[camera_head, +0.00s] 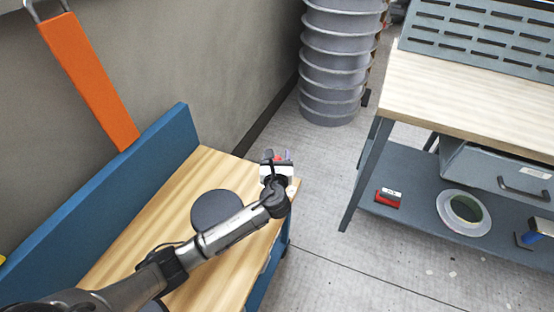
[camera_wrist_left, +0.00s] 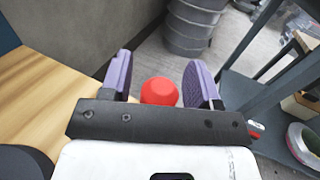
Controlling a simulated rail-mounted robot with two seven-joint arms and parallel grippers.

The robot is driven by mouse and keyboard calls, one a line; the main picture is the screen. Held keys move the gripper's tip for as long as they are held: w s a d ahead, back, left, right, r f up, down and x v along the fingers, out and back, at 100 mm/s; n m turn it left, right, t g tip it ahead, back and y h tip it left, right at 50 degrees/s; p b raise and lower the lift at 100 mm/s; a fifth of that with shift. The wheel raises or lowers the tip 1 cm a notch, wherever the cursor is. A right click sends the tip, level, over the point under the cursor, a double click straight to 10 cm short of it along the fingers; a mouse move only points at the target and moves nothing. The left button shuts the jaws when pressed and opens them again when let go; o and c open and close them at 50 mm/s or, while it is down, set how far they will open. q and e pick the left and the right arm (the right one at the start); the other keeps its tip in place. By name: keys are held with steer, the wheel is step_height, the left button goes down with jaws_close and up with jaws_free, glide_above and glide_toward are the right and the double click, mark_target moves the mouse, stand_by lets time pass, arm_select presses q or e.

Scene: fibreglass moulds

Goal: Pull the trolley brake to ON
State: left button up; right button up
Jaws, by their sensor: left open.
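A red rounded knob (camera_wrist_left: 159,91), which looks like the brake handle, shows in the left wrist view between the two purple finger pads of my left gripper (camera_wrist_left: 158,68). The fingers are open and stand apart on either side of it; I cannot tell whether either pad touches it. In the head view my left gripper (camera_head: 275,159) is at the far right corner of the wooden-topped trolley (camera_head: 140,235), with a bit of red at its tip. The knob's shaft and any ON marking are hidden. My right gripper is not in view.
A dark round disc (camera_head: 215,209) lies on the trolley top beside my arm. A blue board (camera_head: 105,200) edges its left side, with an orange bar (camera_head: 90,80) above. A grey ribbed column (camera_head: 335,65) stands behind. A workbench (camera_head: 470,100) is at right, with bare floor between.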

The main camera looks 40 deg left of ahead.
arm_select(q)
steer(key=shift+w+a, duration=0.15)
steer(key=shift+w, duration=0.05)
jaws_close()
stand_by(0.6)
